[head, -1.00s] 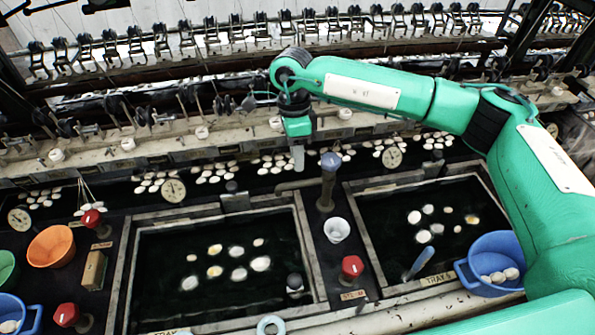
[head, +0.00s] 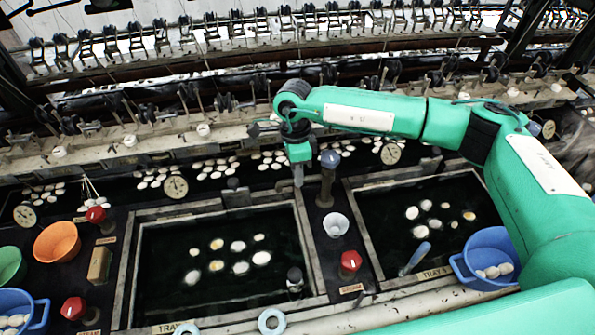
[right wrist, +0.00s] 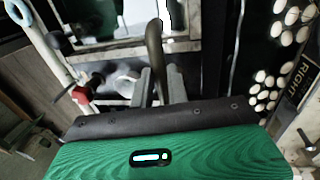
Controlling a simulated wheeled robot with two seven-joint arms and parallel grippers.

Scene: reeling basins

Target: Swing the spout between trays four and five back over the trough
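The spout's post (head: 327,185) with its blue-grey cap (head: 330,158) stands between tray four (head: 165,300) and tray five (head: 440,186). In the head view my right gripper (head: 298,178) points down just left of the post, and the spout arm is largely hidden there. In the right wrist view the dark curved spout (right wrist: 154,48) runs down between the two grey fingers of my right gripper (right wrist: 160,88). The fingers stand apart on either side of it; firm contact is not clear. The trough (head: 110,190) lies behind the trays with pale cocoons. My left gripper is out of view.
A blue basket (head: 470,268) stands at right, an orange bowl (head: 57,242) at left. Cocoons float in both trays.

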